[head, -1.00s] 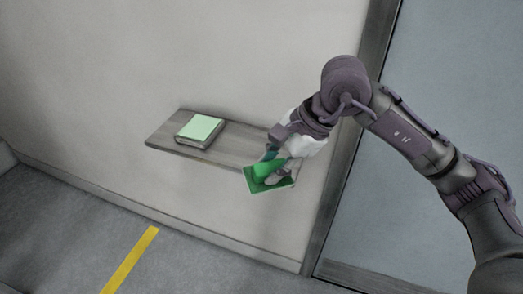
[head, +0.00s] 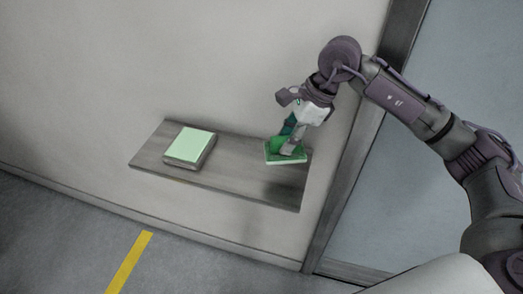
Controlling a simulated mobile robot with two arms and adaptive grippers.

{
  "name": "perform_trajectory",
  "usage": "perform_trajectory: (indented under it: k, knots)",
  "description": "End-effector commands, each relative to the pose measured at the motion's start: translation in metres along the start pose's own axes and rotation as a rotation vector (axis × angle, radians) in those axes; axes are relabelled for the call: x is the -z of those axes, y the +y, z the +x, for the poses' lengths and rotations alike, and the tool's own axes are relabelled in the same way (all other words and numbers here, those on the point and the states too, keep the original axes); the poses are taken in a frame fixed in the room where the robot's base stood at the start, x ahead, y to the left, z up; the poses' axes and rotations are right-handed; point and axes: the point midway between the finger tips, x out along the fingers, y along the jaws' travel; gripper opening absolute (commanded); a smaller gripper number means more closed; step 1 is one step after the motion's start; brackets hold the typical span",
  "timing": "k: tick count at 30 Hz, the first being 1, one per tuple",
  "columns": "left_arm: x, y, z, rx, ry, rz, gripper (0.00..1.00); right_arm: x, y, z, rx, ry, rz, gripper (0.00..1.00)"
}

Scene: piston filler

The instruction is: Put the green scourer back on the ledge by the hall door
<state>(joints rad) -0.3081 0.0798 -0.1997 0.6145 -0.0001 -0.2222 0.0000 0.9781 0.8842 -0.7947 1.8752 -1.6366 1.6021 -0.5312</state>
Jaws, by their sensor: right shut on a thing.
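The green scourer (head: 272,156) is a flat green pad at the right part of the grey ledge (head: 225,178) on the wall. My right gripper (head: 290,146) is shut on it from above, and its fingers hide part of the pad. The scourer looks nearly level and appears over the ledge's back right area. I cannot tell whether it touches the ledge. My left gripper is out of view.
A pale green book-like block (head: 190,146) lies on the left part of the ledge. The middle and front right of the ledge are bare. A door frame (head: 345,190) and grey-blue door (head: 385,200) stand to the right. A yellow line (head: 129,262) marks the floor.

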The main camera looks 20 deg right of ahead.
Motion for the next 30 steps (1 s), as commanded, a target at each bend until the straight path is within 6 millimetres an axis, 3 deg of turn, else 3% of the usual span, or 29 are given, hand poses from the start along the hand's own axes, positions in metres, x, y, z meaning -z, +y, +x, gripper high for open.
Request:
perform_trajectory:
  k: [1, 4, 9, 15, 21, 27, 28, 30]
  knots:
    - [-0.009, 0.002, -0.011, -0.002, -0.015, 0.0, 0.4, -0.012, -0.001, 0.007, -0.006, -0.003, -0.002, 0.05]
    - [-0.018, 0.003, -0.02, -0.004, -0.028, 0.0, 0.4, -0.024, -0.007, 0.026, -0.005, -0.002, -0.001, 0.05]
    - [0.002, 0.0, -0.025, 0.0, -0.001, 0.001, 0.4, -0.036, -0.013, 0.047, -0.001, -0.001, -0.001, 0.05]
    - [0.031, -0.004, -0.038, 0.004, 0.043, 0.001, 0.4, -0.031, -0.013, 0.065, -0.004, 0.002, 0.003, 0.05]
    - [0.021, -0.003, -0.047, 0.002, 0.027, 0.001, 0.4, -0.022, -0.013, 0.087, -0.001, 0.0, 0.0, 0.05]
    - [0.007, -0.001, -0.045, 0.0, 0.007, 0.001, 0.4, -0.021, -0.014, 0.089, 0.002, -0.001, -0.001, 0.05]
    - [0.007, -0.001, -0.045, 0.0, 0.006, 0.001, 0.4, -0.021, -0.013, 0.089, 0.001, 0.0, -0.001, 0.36]
    - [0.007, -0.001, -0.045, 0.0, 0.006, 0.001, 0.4, -0.021, -0.013, 0.089, 0.001, 0.0, -0.001, 0.47]
